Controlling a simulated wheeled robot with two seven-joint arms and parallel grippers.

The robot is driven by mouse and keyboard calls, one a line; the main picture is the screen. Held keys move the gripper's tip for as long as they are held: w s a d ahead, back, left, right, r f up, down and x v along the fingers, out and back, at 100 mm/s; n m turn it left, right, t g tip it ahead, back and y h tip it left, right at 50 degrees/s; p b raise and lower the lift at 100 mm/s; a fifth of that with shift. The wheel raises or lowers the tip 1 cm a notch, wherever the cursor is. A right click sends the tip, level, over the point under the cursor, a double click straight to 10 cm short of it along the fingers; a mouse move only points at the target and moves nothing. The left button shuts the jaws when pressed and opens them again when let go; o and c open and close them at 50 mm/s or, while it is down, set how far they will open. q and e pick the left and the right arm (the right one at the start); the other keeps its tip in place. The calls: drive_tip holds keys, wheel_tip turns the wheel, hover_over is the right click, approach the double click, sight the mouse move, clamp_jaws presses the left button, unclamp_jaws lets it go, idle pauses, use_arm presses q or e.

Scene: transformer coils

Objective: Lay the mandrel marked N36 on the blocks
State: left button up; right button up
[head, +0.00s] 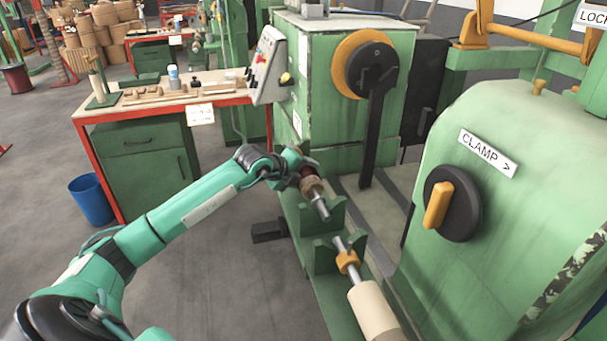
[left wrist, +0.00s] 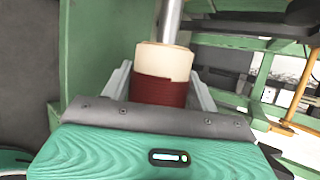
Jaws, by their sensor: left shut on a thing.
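A mandrel (head: 340,245) with a steel shaft, an orange collar and a cream roll runs in line with the green blocks (head: 325,259). No N36 mark is readable on it. My left gripper (head: 308,183) is at the shaft's far end, shut on a dark red sleeve beside a cream-tan collar. In the left wrist view the red sleeve (left wrist: 158,93) sits between the fingers, with the shaft leading away. A block's upright hides part of the shaft. I cannot tell whether the shaft touches the blocks. My right gripper is out of view.
A green machine (head: 480,270) with a CLAMP knob (head: 452,204) stands close on the right. A green headstock (head: 325,60) with an orange-rimmed disc and dark arm stands behind. A red-edged workbench (head: 158,100) and blue bin (head: 91,200) are at left.

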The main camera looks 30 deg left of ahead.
use_arm(q)
drive_tip(key=shift+f, duration=0.1)
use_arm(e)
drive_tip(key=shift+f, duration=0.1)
use_arm(q)
drive_tip(key=o, duration=1.6)
drive_tip(key=shift+f, duration=0.15)
drive_tip(key=shift+s+r, duration=0.25)
drive_tip(key=shift+s, duration=0.05)
drive_tip(key=shift+b+v, duration=0.6)
drive_tip(key=shift+v, duration=6.05)
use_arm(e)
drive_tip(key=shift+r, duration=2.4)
